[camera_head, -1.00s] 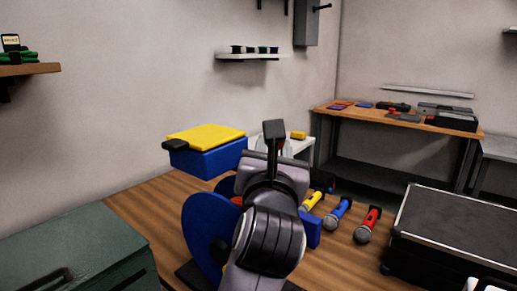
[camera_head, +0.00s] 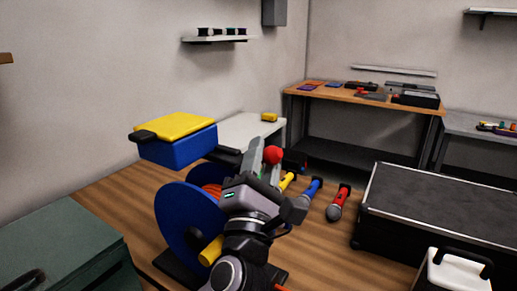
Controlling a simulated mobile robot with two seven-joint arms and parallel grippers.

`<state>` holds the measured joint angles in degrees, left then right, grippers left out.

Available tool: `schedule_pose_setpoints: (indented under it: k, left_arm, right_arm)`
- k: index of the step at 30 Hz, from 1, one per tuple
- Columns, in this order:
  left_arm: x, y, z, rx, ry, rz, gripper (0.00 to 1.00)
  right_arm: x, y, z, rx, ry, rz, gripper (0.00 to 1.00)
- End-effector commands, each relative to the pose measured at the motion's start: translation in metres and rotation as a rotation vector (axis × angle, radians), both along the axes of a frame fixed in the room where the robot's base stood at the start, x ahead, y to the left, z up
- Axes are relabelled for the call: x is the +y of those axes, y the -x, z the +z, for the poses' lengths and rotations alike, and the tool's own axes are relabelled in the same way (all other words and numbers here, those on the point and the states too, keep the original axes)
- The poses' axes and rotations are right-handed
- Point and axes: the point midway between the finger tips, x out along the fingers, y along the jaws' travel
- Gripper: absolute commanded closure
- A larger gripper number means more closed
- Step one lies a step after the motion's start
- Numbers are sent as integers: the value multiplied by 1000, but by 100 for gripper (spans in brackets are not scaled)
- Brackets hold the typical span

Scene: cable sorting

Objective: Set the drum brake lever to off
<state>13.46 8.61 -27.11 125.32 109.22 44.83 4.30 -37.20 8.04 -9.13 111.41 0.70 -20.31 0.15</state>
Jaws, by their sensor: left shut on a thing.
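The cable drum (camera_head: 180,222) is a blue reel with orange cable between its flanges, on a dark base on the wooden workbench. My left gripper (camera_head: 266,160) is just right of and above the drum. Its fingers are shut around a red ball knob (camera_head: 272,154), which looks like the end of the drum brake lever. The lever's shaft and pivot are hidden behind my gripper, so its angle cannot be told. A yellow handle (camera_head: 211,251) sticks out at the drum's near side. My right gripper is not in view.
A blue box with a yellow lid (camera_head: 175,128) stands behind the drum. A black case (camera_head: 435,210) bounds the right, a green box (camera_head: 70,255) the left. Bare wood shows at the front.

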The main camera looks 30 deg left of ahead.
Motion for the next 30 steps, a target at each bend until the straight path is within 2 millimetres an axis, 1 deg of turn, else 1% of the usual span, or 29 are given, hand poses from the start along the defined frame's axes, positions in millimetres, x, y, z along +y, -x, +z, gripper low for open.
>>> schedule_pose_setpoints:
  k: [1,6,19,20,21,22,30]
  left_arm:
    - [-3,0,0,-2,-18,-9,100]
    - [-5,0,-2,-5,-50,-9,100]
    - [-5,0,-3,-7,-58,-11,100]
    - [-5,0,-3,-6,-58,-11,65]
    - [-5,0,-3,-5,-58,-11,52]
    - [-5,0,-3,-6,-58,-10,46]
    - [-3,0,-4,-5,-55,-4,46]
  right_arm:
    - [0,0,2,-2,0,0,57]
    - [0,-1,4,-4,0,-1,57]
    - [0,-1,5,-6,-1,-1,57]
    - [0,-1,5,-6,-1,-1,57]
    - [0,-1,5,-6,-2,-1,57]
    - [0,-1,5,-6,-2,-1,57]
    - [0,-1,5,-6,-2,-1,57]
